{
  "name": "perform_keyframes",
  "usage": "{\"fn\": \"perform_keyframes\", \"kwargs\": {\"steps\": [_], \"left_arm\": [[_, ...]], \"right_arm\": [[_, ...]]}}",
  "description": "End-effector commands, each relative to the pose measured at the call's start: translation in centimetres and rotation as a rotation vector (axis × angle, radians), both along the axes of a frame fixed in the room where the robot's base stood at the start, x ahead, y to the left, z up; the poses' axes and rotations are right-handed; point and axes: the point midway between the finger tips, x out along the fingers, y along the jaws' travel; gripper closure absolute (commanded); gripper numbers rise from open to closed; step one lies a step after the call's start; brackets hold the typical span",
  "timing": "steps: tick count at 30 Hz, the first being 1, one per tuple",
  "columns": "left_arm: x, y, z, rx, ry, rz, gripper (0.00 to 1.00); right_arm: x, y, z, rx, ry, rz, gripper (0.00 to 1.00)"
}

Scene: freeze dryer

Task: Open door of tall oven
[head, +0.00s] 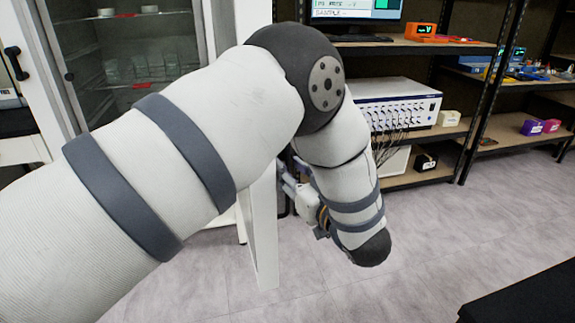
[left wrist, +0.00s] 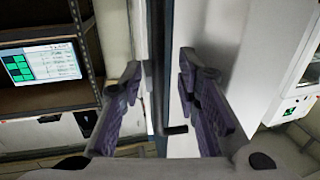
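A tall white cabinet with a dark-framed glass front (head: 130,55) stands at upper left in the head view, with dishes on shelves inside. I take it for the tall oven. A white upright panel (head: 262,235) stands behind my left arm, probably its door; the arm hides much of it. My left gripper (head: 300,192) is beside this panel, partly hidden by my arm. In the left wrist view the left gripper (left wrist: 160,88) has its purple-padded fingers apart, with the panel's edge (left wrist: 183,75) between or just beyond them. I cannot tell whether they touch it. My right gripper is out of view.
Shelving with a monitor (head: 357,12), an orange device (head: 425,32) and a white cabled instrument (head: 400,103) stands behind on the right. Another white door with a black handle (head: 15,63) is at far left. The grey floor (head: 420,225) is clear in the middle right.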

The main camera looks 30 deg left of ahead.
Motion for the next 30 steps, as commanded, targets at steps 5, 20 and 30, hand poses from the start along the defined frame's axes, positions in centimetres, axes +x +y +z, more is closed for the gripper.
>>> {"fn": "perform_keyframes", "kwargs": {"steps": [5, 20, 30], "left_arm": [[0.8, 1.5, 0.0, 0.0, 0.001, -0.001, 0.7], [0.9, 1.6, 0.0, 0.0, 0.001, -0.001, 1.0], [1.1, 2.4, 0.0, 0.0, 0.0, 0.002, 1.0]], "right_arm": [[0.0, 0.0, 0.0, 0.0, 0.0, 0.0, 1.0], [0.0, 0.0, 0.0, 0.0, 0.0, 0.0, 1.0], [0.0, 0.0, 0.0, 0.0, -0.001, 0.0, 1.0]]}}
